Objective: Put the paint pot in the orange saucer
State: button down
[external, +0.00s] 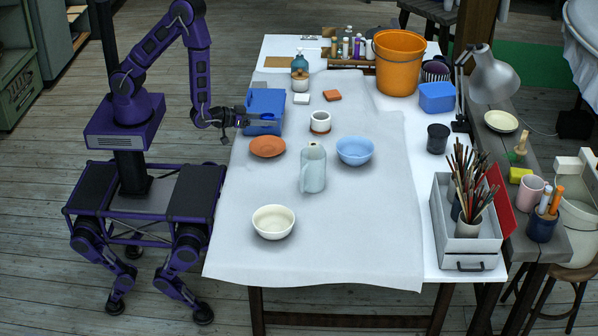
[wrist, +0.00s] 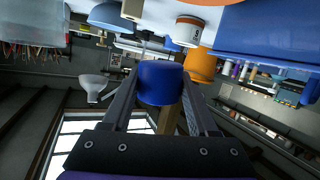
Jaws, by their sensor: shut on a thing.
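The paint pot is a small blue pot (wrist: 160,83) between the two fingers of my gripper (wrist: 161,98) in the wrist view. My gripper is shut on it. In the external view my gripper (external: 247,118) is at the left edge of the table, in front of the blue box, and the pot (external: 267,117) shows at its fingertips. The orange saucer (external: 267,147) lies on the cloth just nearer the camera than my gripper. It looks empty, and the pot is apart from it.
The blue box (external: 265,99) stands close behind the pot. A white cup with a brown base (external: 320,122), a pale jug (external: 313,168), a blue bowl (external: 355,151) and a cream bowl (external: 273,222) stand nearby. The cloth's front right is clear.

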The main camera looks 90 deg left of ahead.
jog(key=m+h, duration=0.1)
jog(key=m+t, duration=0.1)
jog(key=m, duration=0.1)
jog(key=shift+s+a+f+h, duration=0.2)
jog(key=shift+a+h, duration=0.2)
jog(key=shift+f+m, duration=0.3)
jog(key=b, duration=0.2)
send_near(282, 145)
jog(key=shift+t, duration=0.3)
jog(key=shift+f+x, duration=0.2)
jog(key=shift+x, duration=1.9)
jog(key=shift+a, duration=0.1)
jog(key=shift+f, duration=0.15)
jog(key=shift+c, duration=2.2)
grip_release()
